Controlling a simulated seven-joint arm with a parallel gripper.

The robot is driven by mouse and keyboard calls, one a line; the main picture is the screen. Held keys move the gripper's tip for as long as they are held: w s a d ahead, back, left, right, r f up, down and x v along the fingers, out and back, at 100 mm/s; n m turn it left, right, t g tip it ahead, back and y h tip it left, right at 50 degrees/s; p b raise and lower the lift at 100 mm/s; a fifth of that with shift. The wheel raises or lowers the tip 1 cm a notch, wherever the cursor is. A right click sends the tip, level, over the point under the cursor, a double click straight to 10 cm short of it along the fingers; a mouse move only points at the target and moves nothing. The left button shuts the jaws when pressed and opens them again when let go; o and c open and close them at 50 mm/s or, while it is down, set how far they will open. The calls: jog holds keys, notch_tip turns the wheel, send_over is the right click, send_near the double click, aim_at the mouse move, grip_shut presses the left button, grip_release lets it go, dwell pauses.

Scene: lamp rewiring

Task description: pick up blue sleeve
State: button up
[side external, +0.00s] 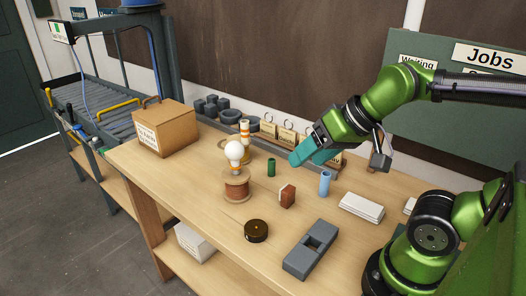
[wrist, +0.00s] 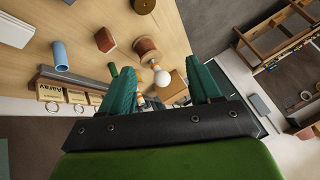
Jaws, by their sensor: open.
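The blue sleeve (side external: 325,184) is a light blue tube standing upright on the wooden table, right of the middle in the side external view. It also shows in the wrist view (wrist: 60,56) at the left, outside the space between my fingers. My gripper (side external: 304,156) has teal fingers and hangs above the table, up and to the left of the blue sleeve in the side view. In the wrist view my gripper (wrist: 160,68) has its two fingers wide apart, with nothing held between them.
A green sleeve (side external: 271,169), a red-brown block (side external: 287,196) and a copper spool (side external: 236,188) with a white bulb stand nearby. A grey slotted block (side external: 310,250), dark disc (side external: 256,231) and white stack (side external: 361,207) lie around. Tags (side external: 286,134) line the back; a cardboard box (side external: 176,133) sits left.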

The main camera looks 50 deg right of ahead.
jog(key=shift+c, duration=0.4)
jog(key=n+g+h, duration=0.2)
jog(key=n+g, duration=0.3)
jog(key=g, duration=0.2)
send_over(325, 183)
jog(key=d, duration=0.2)
notch_tip(325, 183, down, 6)
jog(key=f, duration=1.7)
jog(key=shift+w+a, duration=0.3)
jog(key=shift+a, duration=0.05)
jog(key=shift+c, duration=0.3)
